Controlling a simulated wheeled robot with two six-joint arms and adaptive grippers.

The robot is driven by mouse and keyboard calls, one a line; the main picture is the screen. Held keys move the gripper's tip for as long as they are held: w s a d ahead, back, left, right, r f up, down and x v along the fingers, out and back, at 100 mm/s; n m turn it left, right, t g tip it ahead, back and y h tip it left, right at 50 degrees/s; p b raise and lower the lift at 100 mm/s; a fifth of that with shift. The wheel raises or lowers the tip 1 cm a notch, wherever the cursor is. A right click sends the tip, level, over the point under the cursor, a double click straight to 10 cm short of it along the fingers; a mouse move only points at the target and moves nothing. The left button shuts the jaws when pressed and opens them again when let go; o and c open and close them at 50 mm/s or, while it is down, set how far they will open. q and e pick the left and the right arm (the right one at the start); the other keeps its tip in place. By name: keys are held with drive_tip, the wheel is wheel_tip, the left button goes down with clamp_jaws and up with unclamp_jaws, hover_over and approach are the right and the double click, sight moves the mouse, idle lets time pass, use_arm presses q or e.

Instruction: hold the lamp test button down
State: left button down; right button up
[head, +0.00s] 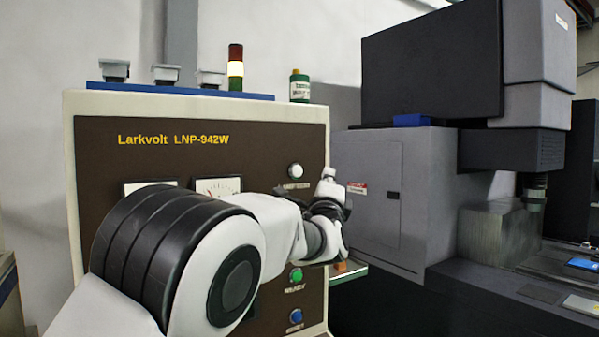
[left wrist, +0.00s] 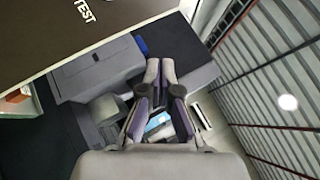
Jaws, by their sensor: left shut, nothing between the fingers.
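The brown control panel (head: 110,160) has a round white button (head: 295,170) at its upper right, with a label below it too small to read. In the left wrist view, the word TEST shows on the panel's edge (left wrist: 84,12), but no button is visible there. My left gripper (head: 328,185) is just right of and slightly below the white button in the head view. Its fingers (left wrist: 160,68) are shut and empty, pointing past the panel, with no contact visible. My right gripper is not in view.
Below my left arm, the panel has a green button (head: 296,275) and a blue button (head: 295,316). A gauge (head: 218,187) is partly hidden by my arm. A grey machine (head: 385,195) stands at right.

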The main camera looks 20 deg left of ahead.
sight(297, 171)
use_arm(q)
drive_tip(key=shift+w+a+p, duration=0.5)
drive_tip(key=shift+w+a, duration=0.35)
drive_tip(key=shift+a, duration=0.3)
drive_tip(key=shift+w+a+p, duration=0.5)
drive_tip(key=shift+w+a, duration=0.4)
drive_tip(key=shift+a, duration=0.25)
drive_tip(key=shift+w+a+p, duration=0.5)
drive_tip(key=shift+w+a, duration=0.35)
drive_tip(key=shift+a, duration=0.3)
drive_tip(key=shift+w+a+r+p, duration=0.15)
drive_tip(key=shift+a+p, duration=0.1)
drive_tip(key=shift+p, duration=0.15)
drive_tip(key=shift+a, duration=0.15)
